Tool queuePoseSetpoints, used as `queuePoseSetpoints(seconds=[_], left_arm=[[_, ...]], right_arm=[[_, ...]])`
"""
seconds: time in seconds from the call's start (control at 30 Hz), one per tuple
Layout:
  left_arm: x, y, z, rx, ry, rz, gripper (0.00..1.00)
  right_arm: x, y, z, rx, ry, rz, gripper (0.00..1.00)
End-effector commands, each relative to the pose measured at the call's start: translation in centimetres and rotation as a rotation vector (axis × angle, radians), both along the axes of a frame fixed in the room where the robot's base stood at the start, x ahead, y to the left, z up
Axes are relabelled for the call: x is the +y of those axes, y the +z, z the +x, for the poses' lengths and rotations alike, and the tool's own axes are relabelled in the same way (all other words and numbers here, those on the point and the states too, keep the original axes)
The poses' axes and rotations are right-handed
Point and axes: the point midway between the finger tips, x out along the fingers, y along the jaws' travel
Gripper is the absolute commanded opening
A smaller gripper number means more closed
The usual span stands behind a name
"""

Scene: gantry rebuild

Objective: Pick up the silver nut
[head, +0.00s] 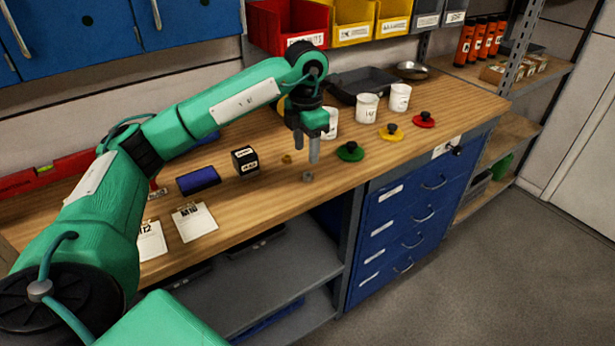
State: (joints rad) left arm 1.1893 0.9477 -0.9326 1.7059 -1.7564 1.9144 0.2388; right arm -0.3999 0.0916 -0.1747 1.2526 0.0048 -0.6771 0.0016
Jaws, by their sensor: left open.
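A small silver nut (308,176) lies on the wooden bench top, near its front edge. My left gripper (306,155) points down just above the nut, its two grey fingers apart with nothing seen between them. The fingertips look a little above the nut, not around it. A small brass-coloured nut (287,159) lies on the bench to the left of the fingers. My right gripper is out of view.
On the wooden bench (255,205), a black box (245,160) and a blue block (198,180) stand left. Green (350,152), yellow (393,133) and red (424,121) knobbed lids lie right, before white cups (367,108). Labelled cards (193,221) lie front left.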

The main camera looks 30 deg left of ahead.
Motion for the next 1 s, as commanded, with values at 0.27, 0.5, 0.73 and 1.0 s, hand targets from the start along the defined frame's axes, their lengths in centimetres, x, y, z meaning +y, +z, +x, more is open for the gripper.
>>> queuePoseSetpoints(seconds=[0.27,0.5,0.73,1.0], left_arm=[[-0.1,-2.2,-0.1,0.002,-0.001,0.000,0.47],[-0.4,-5.7,-0.1,0.003,0.000,0.000,0.47],[-0.4,-6.6,-0.1,-0.001,-0.001,0.000,0.47],[-0.4,-6.6,-0.1,0.000,-0.001,0.000,0.16]], right_arm=[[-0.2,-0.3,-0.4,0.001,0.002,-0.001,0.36],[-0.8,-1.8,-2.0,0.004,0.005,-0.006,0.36],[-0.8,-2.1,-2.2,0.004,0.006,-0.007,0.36],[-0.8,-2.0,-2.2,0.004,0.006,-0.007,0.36]])
